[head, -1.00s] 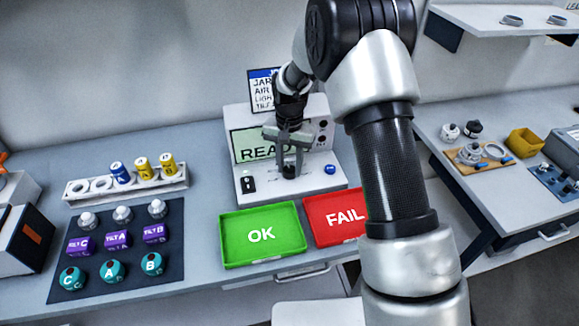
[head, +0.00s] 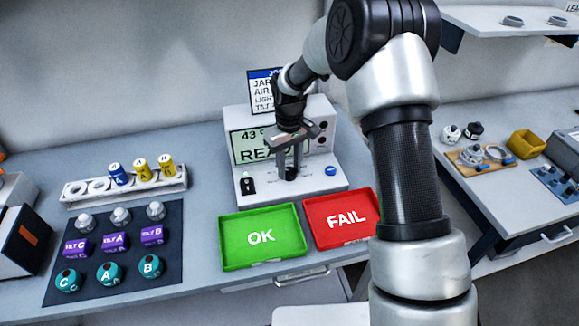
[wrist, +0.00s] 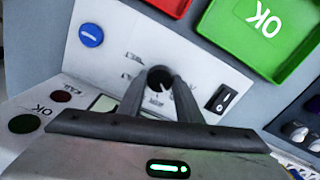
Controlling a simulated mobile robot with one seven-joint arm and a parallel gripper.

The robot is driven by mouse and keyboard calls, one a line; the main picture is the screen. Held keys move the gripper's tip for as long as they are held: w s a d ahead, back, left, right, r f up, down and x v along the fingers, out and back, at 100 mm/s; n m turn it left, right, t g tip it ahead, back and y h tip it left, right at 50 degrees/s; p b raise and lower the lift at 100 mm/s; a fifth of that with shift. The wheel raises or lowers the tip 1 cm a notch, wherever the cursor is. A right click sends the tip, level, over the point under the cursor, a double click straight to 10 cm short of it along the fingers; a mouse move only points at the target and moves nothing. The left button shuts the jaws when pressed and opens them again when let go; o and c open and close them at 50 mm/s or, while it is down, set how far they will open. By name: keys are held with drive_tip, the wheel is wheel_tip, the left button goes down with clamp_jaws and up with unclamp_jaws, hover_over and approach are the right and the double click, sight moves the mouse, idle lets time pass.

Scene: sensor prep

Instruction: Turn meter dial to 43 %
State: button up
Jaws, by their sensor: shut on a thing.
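The meter (head: 308,112) is a light grey box on the bench with a green display (head: 241,148). The display shows "43" at its upper left and part of "READY" below; my gripper hides the rest. The dark round dial (wrist: 160,77) stands on the meter's sloping front panel. My gripper (head: 288,168) points down at the dial, and its two fingers are shut on it. In the wrist view, the fingertips of my gripper (wrist: 159,88) lie on either side of the dial. Part of the printed scale around the dial shows but is blurred.
A black rocker switch (head: 248,184) and a blue button (head: 330,170) flank the dial. A green OK tray (head: 233,258) and a red FAIL tray (head: 320,240) lie in front. A dark mat (head: 85,285) with several sensors and a white rack (head: 75,198) stand left.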

sight(289, 171)
drive_tip(key=shift+n, duration=0.6)
drive_tip(key=o, duration=1)
drive_tip(key=shift+o, duration=0.2)
wheel_tip(289, 171, up, 18)
drive_tip(key=shift+f+p, duration=0.25)
drive_tip(key=shift+p, duration=0.1)
